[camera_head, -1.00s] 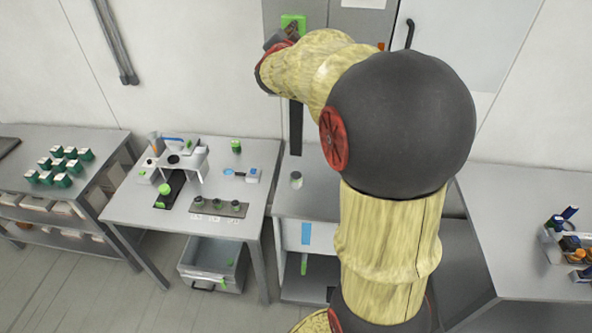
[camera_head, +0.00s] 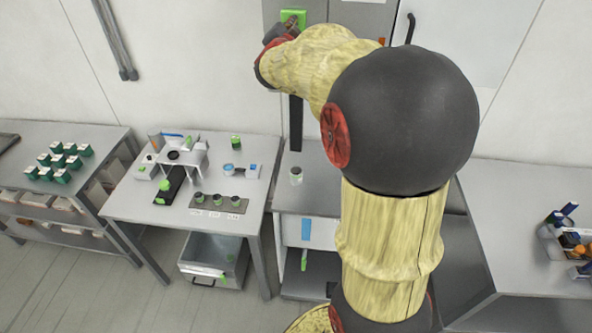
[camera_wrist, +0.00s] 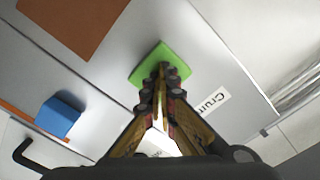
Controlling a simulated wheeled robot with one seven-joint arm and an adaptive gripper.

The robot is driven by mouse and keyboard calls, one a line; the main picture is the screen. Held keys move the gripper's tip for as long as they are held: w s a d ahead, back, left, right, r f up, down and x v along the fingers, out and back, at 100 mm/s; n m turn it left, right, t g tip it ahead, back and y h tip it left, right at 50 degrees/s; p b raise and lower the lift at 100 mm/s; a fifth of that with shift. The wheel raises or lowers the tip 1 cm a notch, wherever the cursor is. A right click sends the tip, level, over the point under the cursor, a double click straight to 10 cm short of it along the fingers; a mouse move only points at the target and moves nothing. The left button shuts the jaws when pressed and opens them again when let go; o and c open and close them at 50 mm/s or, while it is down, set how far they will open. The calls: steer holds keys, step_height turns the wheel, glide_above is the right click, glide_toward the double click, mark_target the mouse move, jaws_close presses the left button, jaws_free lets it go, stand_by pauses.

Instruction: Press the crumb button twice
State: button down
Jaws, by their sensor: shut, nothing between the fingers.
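A blue block (camera_wrist: 58,117) and a brown patch (camera_wrist: 75,22) are on the panel in the wrist view. A table (camera_head: 130,205) with a white stand and small jars is at left. A clear jar (camera_head: 296,176) stands on the middle counter.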

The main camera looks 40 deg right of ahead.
steer(key=shift+v, duration=3)
steer(key=shift+w+d+n+b, duration=0.5)
steer(key=shift+n+b, duration=0.25)
steer(key=shift+n, duration=0.75)
steer(key=shift+w+d+n+b, duration=0.35)
steer(key=shift+d+n+b, duration=0.3)
steer(key=shift+n, duration=0.85)
steer(key=shift+w+d+n+b, duration=0.45)
steer(key=shift+n+b, duration=0.35)
steer(key=shift+n, duration=0.7)
steer(key=shift+w+d, duration=0.1)
steer(key=shift+w+d, duration=0.25)
steer(key=shift+w+d, duration=0.2)
steer(key=shift+d, duration=0.05)
